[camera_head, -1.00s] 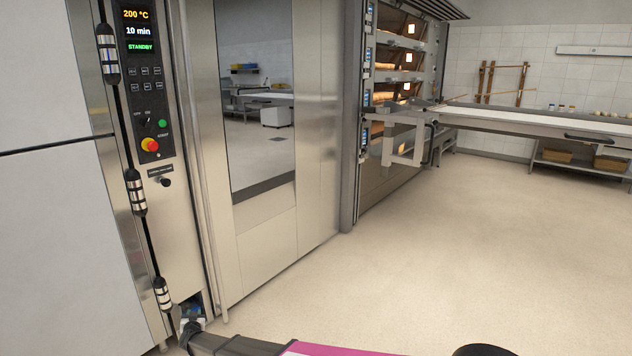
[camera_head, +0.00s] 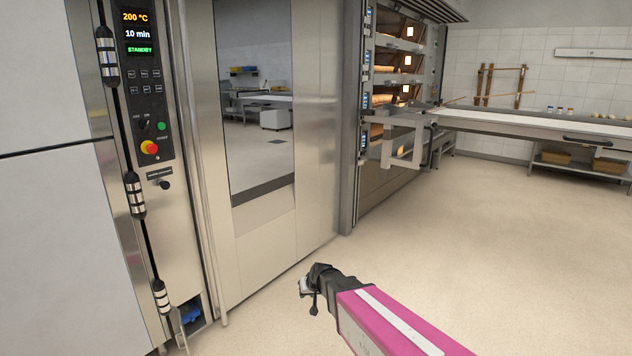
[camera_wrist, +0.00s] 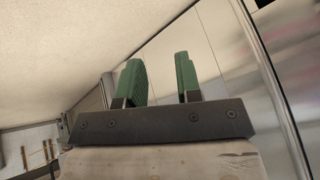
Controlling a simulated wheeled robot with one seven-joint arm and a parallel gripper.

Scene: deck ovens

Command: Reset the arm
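My gripper (camera_wrist: 160,82) shows in the wrist view with its two green fingers apart and nothing between them. In the head view my arm, with a magenta link, reaches in from the bottom right. Its dark end (camera_head: 318,286) is above the floor, in front of the tall steel oven front and apart from it. The fingers are too small to make out in the head view.
The oven control panel (camera_head: 143,80) reads 200 °C, 10 min, STANDBY. The oven door with a window (camera_head: 255,100) stands close ahead. A deck oven (camera_head: 395,75) and a long loading table (camera_head: 530,124) stand farther back. The floor (camera_head: 480,240) at right is clear.

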